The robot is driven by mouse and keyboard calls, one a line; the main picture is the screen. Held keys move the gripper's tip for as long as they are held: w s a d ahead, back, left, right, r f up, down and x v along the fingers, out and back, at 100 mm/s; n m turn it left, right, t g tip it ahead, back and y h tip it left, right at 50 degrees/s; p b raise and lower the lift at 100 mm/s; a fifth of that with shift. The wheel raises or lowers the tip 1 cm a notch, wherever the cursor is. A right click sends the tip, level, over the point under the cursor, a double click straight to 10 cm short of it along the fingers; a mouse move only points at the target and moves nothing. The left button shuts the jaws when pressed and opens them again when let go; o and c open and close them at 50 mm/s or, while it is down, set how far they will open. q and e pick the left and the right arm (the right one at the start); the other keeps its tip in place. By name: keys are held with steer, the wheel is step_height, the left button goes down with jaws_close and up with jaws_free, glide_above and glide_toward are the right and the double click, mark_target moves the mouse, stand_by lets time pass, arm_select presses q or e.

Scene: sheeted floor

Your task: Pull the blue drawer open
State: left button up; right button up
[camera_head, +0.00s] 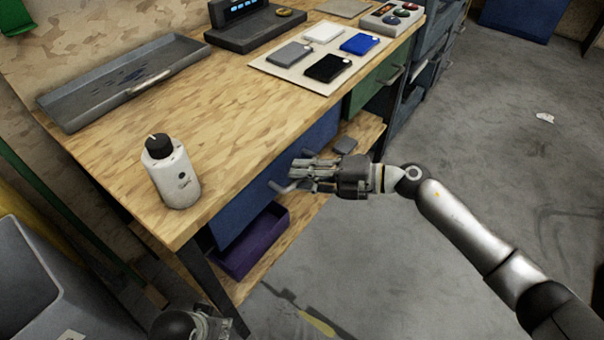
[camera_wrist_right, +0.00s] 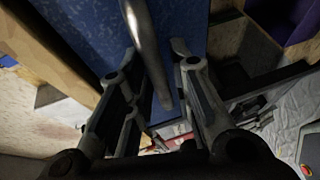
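The blue drawer (camera_head: 245,207) is under the wooden bench top, and its front looks closed. It fills the upper middle of the right wrist view (camera_wrist_right: 85,25). Its metal bar handle (camera_wrist_right: 146,45) runs down between the fingers of my right gripper (camera_wrist_right: 160,85). The fingers are apart, one on each side of the handle, and no firm grip shows. In the head view my right gripper (camera_head: 303,173) is in front of the drawer and hides part of it. My left gripper (camera_head: 205,326) is low at the bottom edge, partly cut off, away from the drawer.
The bench top holds a white bottle (camera_head: 173,173), a grey tray (camera_head: 128,78) and a board with several coloured cases (camera_head: 271,70). A green drawer (camera_head: 378,79) is to the right. A purple bin (camera_head: 252,243) sits on the lower shelf. The grey floor (camera_head: 480,140) in front is mostly clear.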

steer(key=shift+w+a, duration=0.1)
steer(key=shift+a, duration=0.15)
arm_select(q)
steer(key=shift+r, duration=0.15)
arm_select(e)
jaws_close()
steer(key=shift+d, duration=0.1)
